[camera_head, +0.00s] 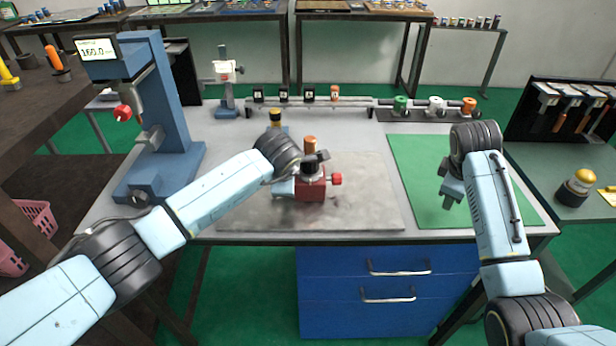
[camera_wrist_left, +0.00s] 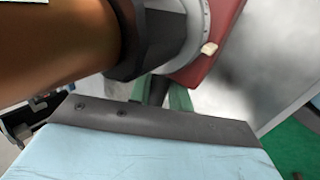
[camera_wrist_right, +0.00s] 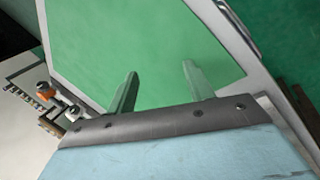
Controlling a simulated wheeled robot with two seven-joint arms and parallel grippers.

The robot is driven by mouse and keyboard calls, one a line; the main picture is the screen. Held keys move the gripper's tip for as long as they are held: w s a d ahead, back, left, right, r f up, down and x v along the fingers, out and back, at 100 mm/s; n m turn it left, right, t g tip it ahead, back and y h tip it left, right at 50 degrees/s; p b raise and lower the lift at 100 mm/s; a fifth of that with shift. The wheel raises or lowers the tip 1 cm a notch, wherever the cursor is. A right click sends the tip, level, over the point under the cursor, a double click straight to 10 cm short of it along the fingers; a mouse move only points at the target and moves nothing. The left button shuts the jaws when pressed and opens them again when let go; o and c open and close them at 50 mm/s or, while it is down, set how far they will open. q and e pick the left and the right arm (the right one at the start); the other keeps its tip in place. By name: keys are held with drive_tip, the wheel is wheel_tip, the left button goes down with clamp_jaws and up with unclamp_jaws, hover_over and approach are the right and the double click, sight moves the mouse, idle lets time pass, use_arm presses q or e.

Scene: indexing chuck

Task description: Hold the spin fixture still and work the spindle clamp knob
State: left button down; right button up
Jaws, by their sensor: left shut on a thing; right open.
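The spin fixture is a red block (camera_head: 312,190) on a grey plate, with a black chuck (camera_head: 311,168) and an upright copper-coloured cylinder (camera_head: 310,143) on top. A red knob (camera_head: 336,179) sticks out of its right side. My left gripper (camera_head: 292,187) is shut on the fixture from the left; the exact grip is partly hidden. In the left wrist view the cylinder (camera_wrist_left: 60,45) and chuck (camera_wrist_left: 150,40) loom close, with the fingers (camera_wrist_left: 168,92) beside the red block (camera_wrist_left: 210,45). My right gripper (camera_head: 448,195) is open and empty above the green mat (camera_head: 415,165), apart from the fixture.
The grey metal plate (camera_head: 375,205) lies under the fixture. A blue column device (camera_head: 165,110) with a display and red knob stands at the left. A rail with several labelled pieces (camera_head: 308,95) runs along the back. The green mat's surface is clear.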

drive_tip(key=w+a+r+m+t+y, duration=0.1)
drive_tip(key=a+r+m+y, duration=0.3)
drive_tip(key=a+m, duration=0.8)
drive_tip(key=m+t+y, duration=0.1)
drive_tip(key=m+y, duration=0.2)
drive_tip(key=m, duration=1.2)
approach(335, 180)
drive_tip(key=shift+y, duration=0.3)
drive_tip(key=shift+w+x, duration=0.15)
drive_tip(key=shift+x, duration=2.2)
drive_tip(key=shift+w+x, duration=0.1)
drive_tip(key=shift+x, duration=2.2)
drive_tip(key=shift+d, duration=0.2)
drive_tip(key=shift+c, duration=0.4)
drive_tip(key=c, duration=0.9)
drive_tip(key=t, duration=0.2)
drive_tip(key=shift+s+f+t, duration=0.25)
drive_tip(key=shift+s+t, duration=0.05)
drive_tip(key=shift+c, duration=0.2)
drive_tip(key=shift+s+f+n+t, duration=0.1)
drive_tip(key=shift+n+t, duration=0.4)
drive_tip(key=shift+t, duration=0.8)
